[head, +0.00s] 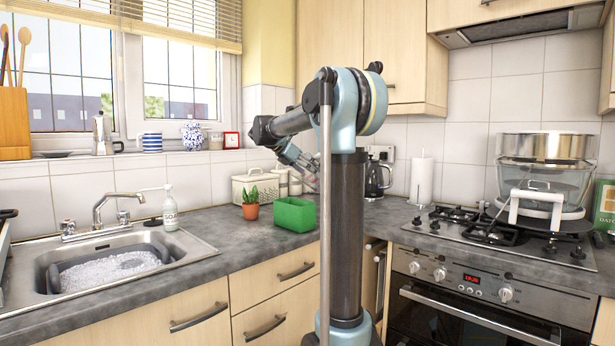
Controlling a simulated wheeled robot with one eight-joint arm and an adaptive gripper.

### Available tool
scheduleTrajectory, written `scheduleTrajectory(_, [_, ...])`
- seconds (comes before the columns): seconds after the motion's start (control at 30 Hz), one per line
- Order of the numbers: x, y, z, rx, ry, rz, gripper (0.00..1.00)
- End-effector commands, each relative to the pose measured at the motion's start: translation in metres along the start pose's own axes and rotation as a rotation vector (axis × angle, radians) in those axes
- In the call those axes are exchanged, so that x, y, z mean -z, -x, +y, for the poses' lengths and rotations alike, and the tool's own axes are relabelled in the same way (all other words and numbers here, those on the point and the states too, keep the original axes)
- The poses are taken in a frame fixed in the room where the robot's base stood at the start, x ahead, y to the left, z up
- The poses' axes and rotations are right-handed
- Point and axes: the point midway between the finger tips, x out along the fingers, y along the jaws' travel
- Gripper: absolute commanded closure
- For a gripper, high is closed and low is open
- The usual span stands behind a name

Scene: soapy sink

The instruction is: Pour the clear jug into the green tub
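The green tub (293,215) stands upright on the grey worktop, left of my arm's column. It looks open at the top, but I cannot see what is inside. My gripper (308,172) hangs above and slightly behind the tub's right side, pointing down and right. Its fingers are small and partly overlapped by my arm, so I cannot tell whether they are open or shut on something. I cannot pick out a clear jug for certain. A large clear glass vessel (540,182) stands on the hob at the right, with white handle-like parts in front.
A potted cactus (251,204) stands just left of the tub, with a cream container (254,186) behind. The sink (112,262) with suds and a soap bottle (170,208) are at the left. A kettle (377,179) and paper roll (422,180) stand right of my arm.

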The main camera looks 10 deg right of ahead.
Motion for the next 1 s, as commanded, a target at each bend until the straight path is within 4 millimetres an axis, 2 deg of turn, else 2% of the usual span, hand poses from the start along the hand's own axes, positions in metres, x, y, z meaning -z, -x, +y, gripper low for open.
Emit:
scheduleTrajectory(0.2, [-0.013, 0.003, 0.000, 0.003, -0.002, 0.186, 0.48])
scheduleTrajectory(0.6, [-0.019, 0.008, 0.000, 0.003, -0.003, 0.526, 0.48])
scheduleTrajectory(1.0, [-0.009, 0.013, 0.000, 0.004, -0.002, 0.850, 0.48])
